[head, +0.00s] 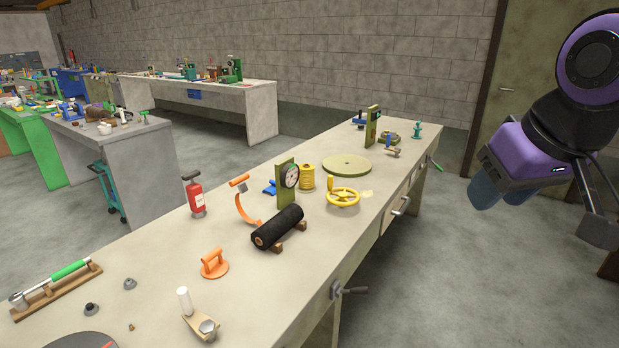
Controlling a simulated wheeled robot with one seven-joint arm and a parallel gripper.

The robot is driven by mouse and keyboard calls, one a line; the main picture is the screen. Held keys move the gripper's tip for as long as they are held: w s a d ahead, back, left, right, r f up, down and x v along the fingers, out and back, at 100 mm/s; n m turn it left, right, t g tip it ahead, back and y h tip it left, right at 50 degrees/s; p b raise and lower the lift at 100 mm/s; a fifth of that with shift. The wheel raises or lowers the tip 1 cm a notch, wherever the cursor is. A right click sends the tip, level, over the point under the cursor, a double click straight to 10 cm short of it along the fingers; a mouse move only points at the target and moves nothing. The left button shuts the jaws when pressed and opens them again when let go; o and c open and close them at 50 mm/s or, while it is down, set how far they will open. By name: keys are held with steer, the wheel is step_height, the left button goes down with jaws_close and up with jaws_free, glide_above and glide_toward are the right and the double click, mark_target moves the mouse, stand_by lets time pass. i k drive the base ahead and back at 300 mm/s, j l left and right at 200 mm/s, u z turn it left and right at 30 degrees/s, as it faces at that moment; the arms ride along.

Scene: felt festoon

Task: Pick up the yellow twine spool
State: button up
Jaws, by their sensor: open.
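The yellow twine spool (307,177) stands upright on the long pale workbench (150,262), past the middle of its length. It stands just right of a green upright plate with a round dial gauge (290,177), which is close beside it. The round olive disc (346,165) lies to its right. My gripper (546,208) is at the right of the view, purple and dark grey. It hangs above the floor beyond the bench's right edge, well apart from the spool. It is open, with nothing seen in it.
A yellow handwheel (343,193), a black roll on wooden cradles (278,227), a blue item (270,187) and an orange curved tool (246,203) lie near the spool. A red extinguisher (195,195) stands leftward. Vises and a green block (372,126) occupy the far end.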

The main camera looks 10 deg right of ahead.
mark_target(307, 181)
steer(key=i+l+z, duration=0.25)
steer(key=l, duration=0.15)
steer(key=i+l+z, duration=0.1)
steer(key=l+z, duration=0.15)
steer(key=l, duration=0.15)
steer(key=i+l+z, duration=0.7)
steer(key=i+z, duration=0.15)
steer(key=i, duration=0.15)
steer(key=i+u, duration=0.7)
steer(key=i+l+u, duration=0.15)
steer(key=u, duration=0.15)
steer(key=i+j+u, duration=0.15)
steer(key=u, duration=0.3)
steer(key=i+u, duration=0.35)
steer(key=u, duration=0.15)
steer(key=i+u, duration=0.25)
steer(key=u, duration=0.2)
steer(key=i+l+u, duration=0.2)
steer(key=u, duration=0.3)
